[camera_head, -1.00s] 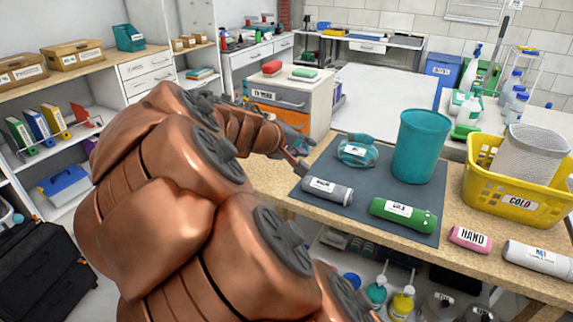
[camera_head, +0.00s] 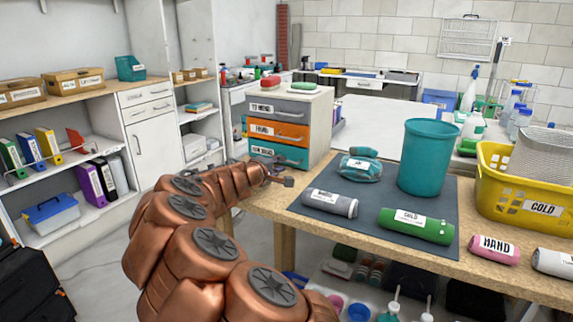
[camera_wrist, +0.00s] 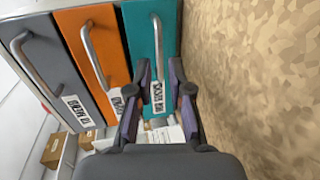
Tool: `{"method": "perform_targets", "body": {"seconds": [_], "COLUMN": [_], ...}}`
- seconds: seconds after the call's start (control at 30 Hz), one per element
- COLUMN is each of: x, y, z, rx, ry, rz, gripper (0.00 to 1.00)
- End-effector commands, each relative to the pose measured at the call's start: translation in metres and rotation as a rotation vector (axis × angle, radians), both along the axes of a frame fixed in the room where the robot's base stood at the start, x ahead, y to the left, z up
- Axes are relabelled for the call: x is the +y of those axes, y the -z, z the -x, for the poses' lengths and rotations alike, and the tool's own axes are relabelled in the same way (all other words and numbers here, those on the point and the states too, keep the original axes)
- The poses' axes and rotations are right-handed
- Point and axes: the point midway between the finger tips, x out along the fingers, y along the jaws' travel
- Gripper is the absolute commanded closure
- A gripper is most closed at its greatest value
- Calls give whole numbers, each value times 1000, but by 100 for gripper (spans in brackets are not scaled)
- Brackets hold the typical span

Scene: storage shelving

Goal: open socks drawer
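A small drawer unit (camera_head: 318,121) stands on the bench with a grey, an orange and a teal drawer, all shut. The lowest, teal drawer (camera_head: 294,155) has a metal bar handle and a white label that is hard to read. In the wrist view, which is turned sideways, the teal drawer (camera_wrist: 140,30) is at the right, with its handle (camera_wrist: 158,55) ahead of and between my fingertips. Its label seems to end in "SOCKS". My gripper (camera_wrist: 160,80) is open and empty, apart from the handle. In the head view my gripper (camera_head: 288,181) is low in front of the unit.
A dark mat (camera_head: 378,225) with rolled bundles and a teal bin (camera_head: 427,160) lies right of my gripper. A yellow basket (camera_head: 490,195) stands further right. A red and a green item lie on the unit's top. The bench surface runs close beside my gripper.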

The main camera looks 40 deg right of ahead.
Motion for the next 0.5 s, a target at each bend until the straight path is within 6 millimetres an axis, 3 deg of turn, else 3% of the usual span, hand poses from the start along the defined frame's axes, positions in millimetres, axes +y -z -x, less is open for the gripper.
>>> {"method": "perform_targets", "body": {"seconds": [0.3,0.5], "x": [-36,-47], "y": [9,11], "z": [-11,-14], "rx": [1,0], "ry": [2,1], "rz": [-1,-1], "gripper": [81,81]}}
